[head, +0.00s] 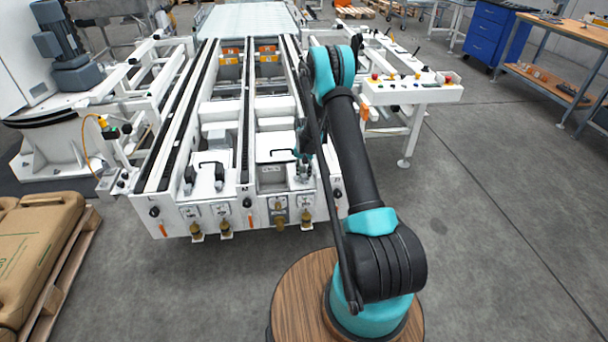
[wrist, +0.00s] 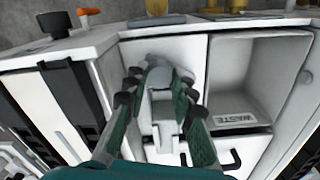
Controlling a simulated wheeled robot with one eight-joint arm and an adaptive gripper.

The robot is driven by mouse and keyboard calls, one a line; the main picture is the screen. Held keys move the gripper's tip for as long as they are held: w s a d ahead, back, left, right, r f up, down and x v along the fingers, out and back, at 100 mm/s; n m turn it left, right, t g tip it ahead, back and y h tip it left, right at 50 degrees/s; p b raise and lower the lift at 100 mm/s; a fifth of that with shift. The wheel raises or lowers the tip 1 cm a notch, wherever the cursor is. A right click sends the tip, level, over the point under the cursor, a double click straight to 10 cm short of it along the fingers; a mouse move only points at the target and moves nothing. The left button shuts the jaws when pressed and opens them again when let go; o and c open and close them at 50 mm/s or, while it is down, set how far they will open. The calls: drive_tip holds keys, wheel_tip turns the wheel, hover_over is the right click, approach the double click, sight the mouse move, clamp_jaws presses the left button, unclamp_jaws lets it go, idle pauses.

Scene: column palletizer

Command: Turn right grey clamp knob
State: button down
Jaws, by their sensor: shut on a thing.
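The right grey clamp knob (wrist: 158,70) is a pale grey rounded piece on a white stem, near the middle of the wrist view. My gripper (wrist: 160,80) has one dark-tipped finger on each side of it and is shut on it. The fingers partly cover the knob's sides, so the exact contact is hard to see. In the head view my gripper (head: 303,165) is low in the right-hand bay of the white conveyor frame (head: 290,207), close behind its front plate. There the knob is small and partly hidden by my arm and gripper.
A bin marked WASTE (wrist: 243,112) is beside the knob in the wrist view. Brass knobs (head: 280,222) and an orange lever (head: 250,220) line the frame's front. A control panel (head: 412,88) stands at right. Sacks on a pallet (head: 40,240) lie at left. The right floor is clear.

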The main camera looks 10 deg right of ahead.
sight(304, 176)
drive_tip(key=n, duration=0.6)
idle(0.6)
drive_tip(key=c, duration=1.3)
unclamp_jaws()
drive_tip(key=shift+o, duration=0.2)
wheel_tip(304, 176, up, 12)
